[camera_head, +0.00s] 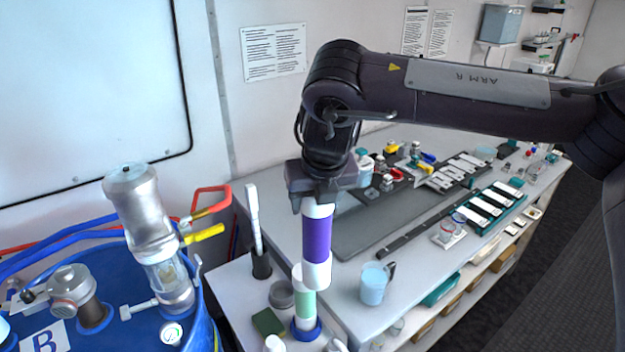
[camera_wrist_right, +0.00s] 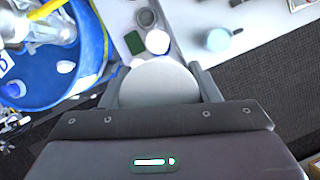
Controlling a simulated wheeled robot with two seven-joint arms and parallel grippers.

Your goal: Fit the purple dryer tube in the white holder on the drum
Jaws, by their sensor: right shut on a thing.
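The purple dryer tube (camera_head: 317,240) has white ends and hangs upright in my right gripper (camera_head: 316,200), which is shut on its top end. In the right wrist view its pale round top (camera_wrist_right: 158,84) sits between the two fingers. The blue drum (camera_head: 105,262) is at the left, apart from the tube. A slim white part (camera_head: 197,266) stands by the clear-bodied cylinder (camera_head: 150,215) on the drum; I cannot tell whether it is the white holder. My left gripper is not in view.
A green tube (camera_head: 305,306) stands in a blue ring on the white side table, just below the purple tube in the picture. A dark cup with a white stick (camera_head: 260,262), a green sponge (camera_head: 268,322) and a beaker (camera_head: 373,285) are nearby. Red and yellow handles (camera_head: 205,234) stick out beside the drum.

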